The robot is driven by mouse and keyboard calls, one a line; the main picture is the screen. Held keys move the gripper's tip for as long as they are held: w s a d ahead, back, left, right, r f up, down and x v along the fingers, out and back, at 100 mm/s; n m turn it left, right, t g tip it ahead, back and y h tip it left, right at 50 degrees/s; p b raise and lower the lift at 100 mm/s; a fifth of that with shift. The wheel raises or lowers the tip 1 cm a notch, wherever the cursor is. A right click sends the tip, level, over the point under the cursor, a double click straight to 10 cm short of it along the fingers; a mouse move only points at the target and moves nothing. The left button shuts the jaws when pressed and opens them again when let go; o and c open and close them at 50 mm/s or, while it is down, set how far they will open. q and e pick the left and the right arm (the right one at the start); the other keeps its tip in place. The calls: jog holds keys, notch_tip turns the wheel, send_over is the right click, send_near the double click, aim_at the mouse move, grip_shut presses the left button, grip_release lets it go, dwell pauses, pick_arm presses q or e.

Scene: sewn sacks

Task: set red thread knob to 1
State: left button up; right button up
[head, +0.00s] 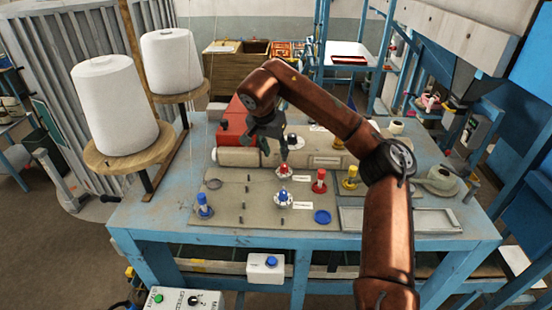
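The red knob (284,171) sits on a white dial on the grey-beige panel (250,212), near the middle of the table. Its setting is too small to read. My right gripper (283,159) reaches down from the upper left, with its fingertips just above or at the red knob. I cannot tell whether it touches the knob or how far the fingers are apart. A blue knob (283,198) on a similar white dial is just in front of the red one. My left gripper is not in view.
Red (320,181), yellow (351,178) and blue (203,206) upright pieces stand around the dials. A red machine body (232,122) is behind. Large white thread cones (113,105) stand left.

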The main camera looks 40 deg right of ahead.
aim_at(284, 166)
jog(key=s+d+f, duration=0.1)
jog(key=s+d+f+p, duration=0.1)
jog(key=f, duration=0.1)
jog(key=shift+w+p+x, duration=0.2)
jog(key=shift+p+x, duration=0.1)
jog(key=shift+x, duration=0.85)
jog(key=shift+w+d+f, duration=0.1)
jog(key=shift+w+f, duration=0.4)
jog(key=shift+w, duration=0.05)
jog(key=shift+s+r, duration=0.15)
jog(key=shift+s, duration=0.2)
jog(key=shift+w, duration=0.2)
jog(key=c, duration=0.5)
jog(key=shift+s, duration=0.15)
jog(key=c, duration=0.3)
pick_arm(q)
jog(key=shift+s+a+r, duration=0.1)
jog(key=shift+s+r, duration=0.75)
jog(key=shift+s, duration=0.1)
pick_arm(e)
grip_shut()
